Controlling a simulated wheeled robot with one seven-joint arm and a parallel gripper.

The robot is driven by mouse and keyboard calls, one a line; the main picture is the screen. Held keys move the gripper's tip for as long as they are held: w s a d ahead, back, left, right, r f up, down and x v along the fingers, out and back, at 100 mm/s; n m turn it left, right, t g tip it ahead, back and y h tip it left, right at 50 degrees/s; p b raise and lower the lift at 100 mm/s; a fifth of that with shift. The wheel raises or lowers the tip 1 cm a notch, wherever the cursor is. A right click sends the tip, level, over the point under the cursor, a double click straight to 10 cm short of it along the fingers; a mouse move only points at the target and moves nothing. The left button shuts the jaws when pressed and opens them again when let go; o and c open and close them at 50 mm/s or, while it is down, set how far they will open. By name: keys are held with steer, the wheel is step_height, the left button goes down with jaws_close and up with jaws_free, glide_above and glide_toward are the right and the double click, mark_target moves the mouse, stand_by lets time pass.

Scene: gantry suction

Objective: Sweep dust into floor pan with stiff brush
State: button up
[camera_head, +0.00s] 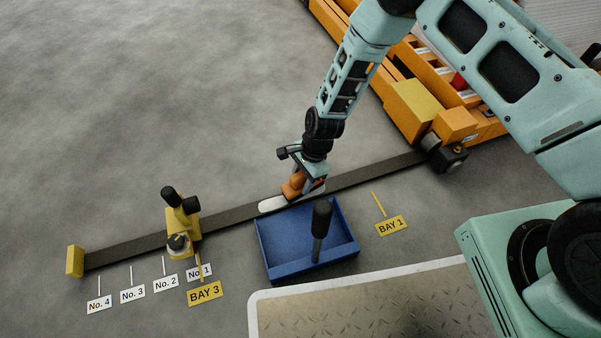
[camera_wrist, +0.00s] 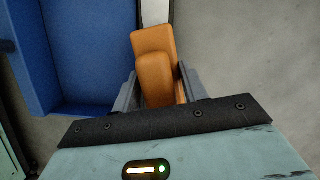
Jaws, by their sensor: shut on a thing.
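The brush (camera_head: 275,204) has an orange handle and a pale, elongated body. My gripper (camera_head: 303,182) is shut on its orange handle, which also shows between the fingers in the wrist view (camera_wrist: 155,65). The brush is at the dark floor rail, just behind the back edge of the blue floor pan (camera_head: 283,262). I cannot tell whether it touches the rail or the pan. The pan is a shallow tray with an upright black handle (camera_head: 322,215), and it fills the left of the wrist view (camera_wrist: 85,100). No dust can be made out; the brush's underside is hidden.
The dark rail (camera_head: 225,216) runs from a yellow end block (camera_head: 75,261) to the orange machine (camera_head: 415,110). A yellow carriage (camera_head: 182,222) with black knobs sits on it. BAY 3 (camera_head: 205,293) and BAY 1 (camera_head: 391,226) labels mark the floor. Open grey floor lies behind the rail.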

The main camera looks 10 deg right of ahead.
steer(key=shift+s+d+f+p, duration=0.15)
steer(key=shift+s+p, duration=0.3)
steer(key=shift+s, duration=0.35)
steer(key=shift+s+d+f+p, duration=0.15)
steer(key=shift+s+p, duration=0.25)
steer(key=shift+s, duration=0.35)
steer(key=shift+s+d+r+p, duration=0.15)
steer(key=shift+s+p, duration=0.35)
steer(key=shift+s, duration=0.25)
steer(key=shift+w, duration=0.1)
step_height(320, 180, up, 7)
steer(key=p, duration=0.6)
steer(key=shift+p, duration=0.35)
steer(key=shift+w, duration=0.2)
